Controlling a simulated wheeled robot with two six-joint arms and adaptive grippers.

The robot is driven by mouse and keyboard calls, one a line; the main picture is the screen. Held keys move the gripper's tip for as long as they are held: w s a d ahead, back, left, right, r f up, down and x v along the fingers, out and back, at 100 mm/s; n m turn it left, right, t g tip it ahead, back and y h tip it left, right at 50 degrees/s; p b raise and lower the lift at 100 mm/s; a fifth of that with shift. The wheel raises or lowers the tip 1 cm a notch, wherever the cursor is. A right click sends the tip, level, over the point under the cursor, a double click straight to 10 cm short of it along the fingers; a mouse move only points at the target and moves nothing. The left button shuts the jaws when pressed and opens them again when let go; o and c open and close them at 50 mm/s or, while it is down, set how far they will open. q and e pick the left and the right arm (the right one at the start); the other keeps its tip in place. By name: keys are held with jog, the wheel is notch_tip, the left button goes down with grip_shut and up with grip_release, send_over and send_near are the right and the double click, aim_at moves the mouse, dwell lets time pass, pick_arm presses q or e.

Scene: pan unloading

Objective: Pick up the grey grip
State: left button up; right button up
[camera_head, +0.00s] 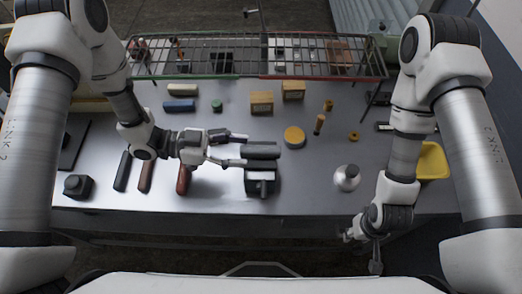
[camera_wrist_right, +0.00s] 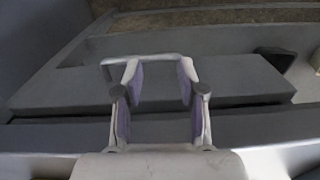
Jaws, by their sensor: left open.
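The grey grip (camera_head: 262,151) looks like a short dark grey cylinder lying sideways near the front middle of the table, at the back edge of a black block with a light top part (camera_head: 262,182). My left gripper (camera_head: 244,149) is open, coming from the left. Its fingertips are at the grip's left end, one on the far side and one on the near side; I cannot tell whether they touch it. My right gripper (camera_head: 361,252) hangs off the table's front edge. In the right wrist view its fingers (camera_wrist_right: 160,95) are apart with nothing between them.
Dark and reddish bars (camera_head: 146,172) lie left of the left gripper. A silver round-bodied item (camera_head: 347,177) stands to the right, a yellow disc (camera_head: 294,137) behind. Wooden blocks (camera_head: 262,102) and a wire rack (camera_head: 180,57) are farther back. A yellow tray (camera_head: 433,160) is at the right.

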aim_at(260, 148)
pick_arm(q)
jog(key=d, duration=0.1)
jog(key=w+d+f, duration=0.1)
jog(key=d, duration=0.2)
jog(key=shift+w+d+f, duration=0.15)
jog(key=shift+w+d, duration=0.1)
jog(key=shift+d, duration=0.15)
jog(key=shift+s+d, duration=0.15)
jog(key=shift+d, duration=0.25)
jog(key=shift+a, duration=0.15)
grip_shut()
pick_arm(e)
jog(key=shift+w+f, duration=0.2)
jog(key=shift+f, duration=0.15)
